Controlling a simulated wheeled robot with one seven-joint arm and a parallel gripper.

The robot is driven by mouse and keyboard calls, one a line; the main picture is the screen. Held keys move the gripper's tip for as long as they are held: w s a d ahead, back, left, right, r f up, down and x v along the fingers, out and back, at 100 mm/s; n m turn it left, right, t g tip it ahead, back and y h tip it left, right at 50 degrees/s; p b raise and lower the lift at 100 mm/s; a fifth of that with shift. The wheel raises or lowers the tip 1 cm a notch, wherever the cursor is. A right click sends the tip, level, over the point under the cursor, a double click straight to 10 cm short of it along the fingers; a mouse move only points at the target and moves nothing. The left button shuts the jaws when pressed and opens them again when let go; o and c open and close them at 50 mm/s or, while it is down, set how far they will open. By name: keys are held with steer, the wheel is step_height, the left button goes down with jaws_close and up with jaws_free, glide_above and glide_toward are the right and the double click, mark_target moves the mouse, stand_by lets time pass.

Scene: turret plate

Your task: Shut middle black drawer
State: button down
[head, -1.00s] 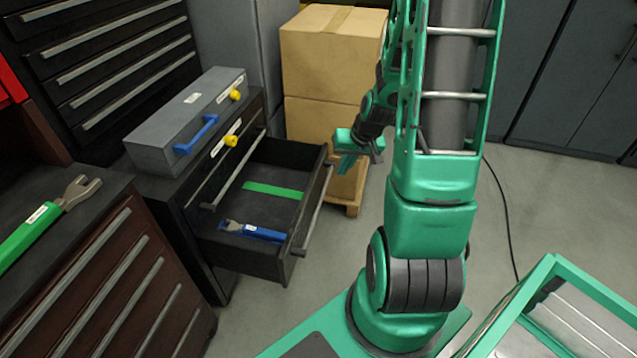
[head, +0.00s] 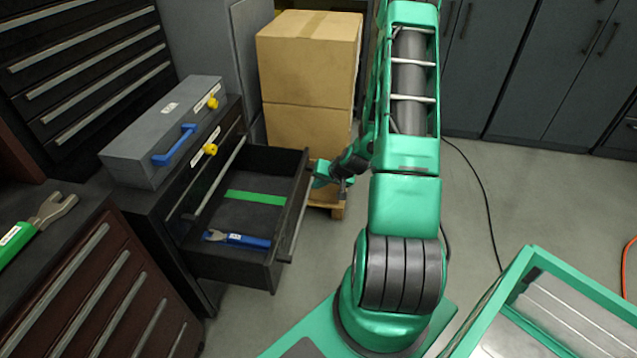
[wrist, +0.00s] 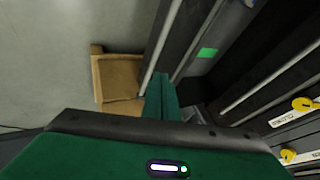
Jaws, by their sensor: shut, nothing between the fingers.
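The middle black drawer (head: 235,262) stands pulled out from the black cabinet in the head view. A long bar handle (head: 299,222) runs along its front. Inside lie a blue-handled wrench (head: 240,240) and a green strip (head: 255,198). My gripper (head: 320,177) is beside the far end of the drawer front, close to the handle; I cannot tell whether it touches. In the wrist view my gripper's green fingers (wrist: 161,95) are shut and empty, near the drawer's handle bar (wrist: 160,62). The drawer's green strip (wrist: 207,52) also shows there.
A grey toolbox (head: 160,140) with a blue handle sits on the cabinet. Cardboard boxes (head: 308,70) on a pallet stand behind the gripper. A brown drawer unit (head: 95,290) stands at the lower left. Open floor (head: 530,190) lies right of my arm.

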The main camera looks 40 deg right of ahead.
mark_target(297, 189)
steer(key=w+f, duration=0.1)
steer(key=w+a+f, duration=0.1)
steer(key=w, duration=0.1)
steer(key=w+f, duration=0.2)
steer(key=shift+w+a+f, duration=0.1)
steer(key=shift+w+a, duration=0.15)
steer(key=shift+a, duration=0.15)
steer(key=shift+w+a, duration=0.3)
steer(key=shift+w, duration=0.05)
steer(key=shift+w, duration=0.1)
